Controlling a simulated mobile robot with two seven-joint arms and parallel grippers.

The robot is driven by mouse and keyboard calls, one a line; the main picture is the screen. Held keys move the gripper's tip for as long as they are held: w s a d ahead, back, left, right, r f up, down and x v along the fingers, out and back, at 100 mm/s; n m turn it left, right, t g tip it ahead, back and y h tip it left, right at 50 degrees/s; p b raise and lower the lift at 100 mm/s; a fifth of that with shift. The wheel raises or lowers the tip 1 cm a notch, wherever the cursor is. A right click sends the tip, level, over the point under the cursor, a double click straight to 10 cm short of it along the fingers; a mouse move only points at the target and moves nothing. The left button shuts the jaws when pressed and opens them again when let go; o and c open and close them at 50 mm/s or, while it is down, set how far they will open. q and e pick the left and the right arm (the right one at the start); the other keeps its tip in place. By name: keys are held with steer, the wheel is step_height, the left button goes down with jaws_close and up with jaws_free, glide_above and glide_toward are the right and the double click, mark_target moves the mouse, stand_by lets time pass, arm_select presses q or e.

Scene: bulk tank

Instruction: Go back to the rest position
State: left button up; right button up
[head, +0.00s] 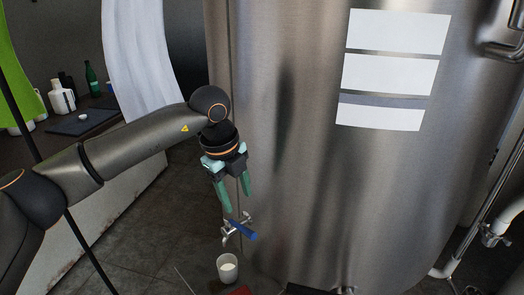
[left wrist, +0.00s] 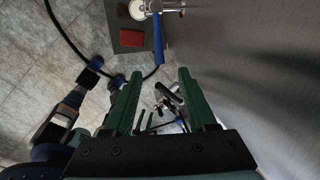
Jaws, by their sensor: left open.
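My left gripper (head: 234,199) is open and empty, with green fingers pointing down beside the steel tank (head: 300,150). In the head view it hangs just above the tap with a blue handle (head: 242,231). In the left wrist view the fingers (left wrist: 158,95) are apart with nothing between them close up, and the blue tap handle (left wrist: 158,40) is beyond their tips. A cup with white liquid (head: 228,267) stands below the tap; its top also shows at the upper edge of the left wrist view (left wrist: 138,9). My right gripper is not in the head view.
A red item (left wrist: 131,37) lies on a dark stand (left wrist: 122,47) near the cup. At the left, a counter holds a green bottle (head: 92,78), a white jug (head: 61,97) and a dark tray (head: 78,123). White sheets (head: 395,75) are on the tank. Tiled floor lies between counter and tank.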

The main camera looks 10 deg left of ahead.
arm_select(q)
steer(key=s+d+f+m+g+h, duration=0.2)
steer(key=s+d+f+h, duration=0.15)
steer(key=d, duration=0.35)
steer(key=s+d+f+m+g+h, duration=0.2)
steer(key=s+d+h, duration=0.15)
steer(key=d, duration=0.35)
steer(key=s+d+r+n+t+h, duration=0.25)
steer(key=s+d+r+h, duration=0.35)
steer(key=h, duration=0.5)
steer(key=w+a+f+n+t+y+p, duration=0.1)
steer(key=w+a+f+n+t+y, duration=0.1)
steer(key=a+f+n+t+y, duration=0.55)
steer(key=w+a+f+n+t+y+p, duration=0.1)
steer(key=w+a+f+n+t+y, duration=0.15)
steer(key=a+f+n+t, duration=0.7)
steer(key=s+a+f+n+g+y, duration=0.3)
steer(key=s+f+n+g, duration=0.1)
steer(key=s+f, duration=0.4)
steer(key=s+a+f+n+g+y, duration=0.3)
steer(key=s+a+f+g+y, duration=0.1)
steer(key=s+f, duration=0.5)
steer(key=shift+a+f+n, duration=0.25)
steer(key=shift+f+n, duration=0.05)
steer(key=shift+n, duration=0.05)
